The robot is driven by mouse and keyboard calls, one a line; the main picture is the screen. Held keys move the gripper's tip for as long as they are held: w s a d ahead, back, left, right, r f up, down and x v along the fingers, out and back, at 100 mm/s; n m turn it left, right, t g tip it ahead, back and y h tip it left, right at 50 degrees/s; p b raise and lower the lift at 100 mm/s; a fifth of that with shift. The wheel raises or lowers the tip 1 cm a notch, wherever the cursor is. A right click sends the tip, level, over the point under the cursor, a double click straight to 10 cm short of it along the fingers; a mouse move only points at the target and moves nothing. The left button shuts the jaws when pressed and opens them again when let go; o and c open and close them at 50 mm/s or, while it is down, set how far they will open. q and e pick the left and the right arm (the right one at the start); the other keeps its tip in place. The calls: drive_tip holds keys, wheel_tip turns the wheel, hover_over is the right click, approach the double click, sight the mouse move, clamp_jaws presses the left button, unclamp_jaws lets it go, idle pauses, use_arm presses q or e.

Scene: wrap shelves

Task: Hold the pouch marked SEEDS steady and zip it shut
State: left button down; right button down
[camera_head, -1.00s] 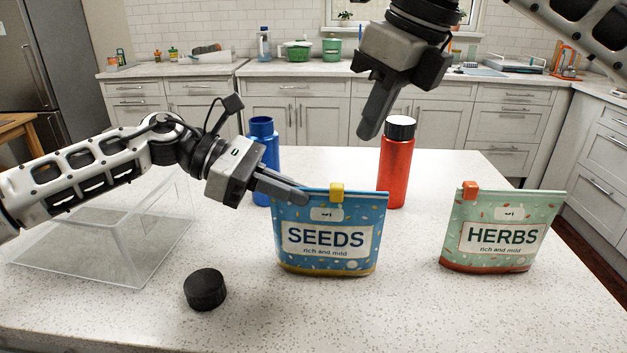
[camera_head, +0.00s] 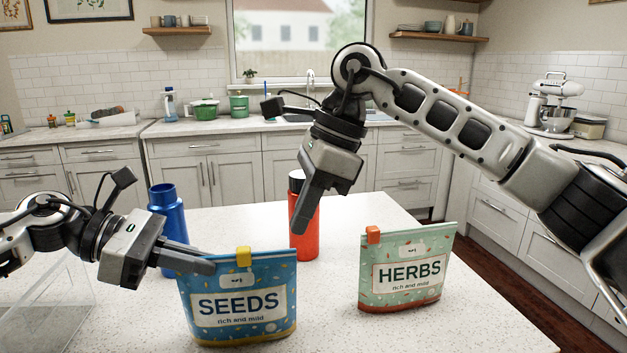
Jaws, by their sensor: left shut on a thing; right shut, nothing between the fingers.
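The blue SEEDS pouch (camera_head: 240,328) stands upright on the table at lower left, its yellow zip slider (camera_head: 244,257) a little right of the middle of the top edge. My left gripper (camera_head: 203,266) is shut on the top left corner of this pouch, left of the slider. My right gripper (camera_head: 300,232) is shut and empty. It points down, up and to the right of the slider and apart from it, partly covering the red bottle behind.
The green HERBS pouch (camera_head: 407,290) with an orange slider (camera_head: 373,235) stands to the right. The red bottle (camera_head: 304,247) and an open blue bottle (camera_head: 167,212) stand behind the SEEDS pouch. A clear box (camera_head: 75,300) is at left. The table's front right is bare.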

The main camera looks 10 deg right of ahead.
sight(236, 255)
drive_tip(key=shift+x, duration=1.1)
drive_tip(key=a, duration=0.3)
drive_tip(key=shift+w+a+f, duration=0.1)
drive_tip(key=shift+w+a, duration=0.05)
drive_tip(key=shift+a, duration=0.4)
drive_tip(key=shift+a, duration=0.1)
drive_tip(key=shift+w+a, duration=0.1)
drive_tip(key=shift+a, duration=2)
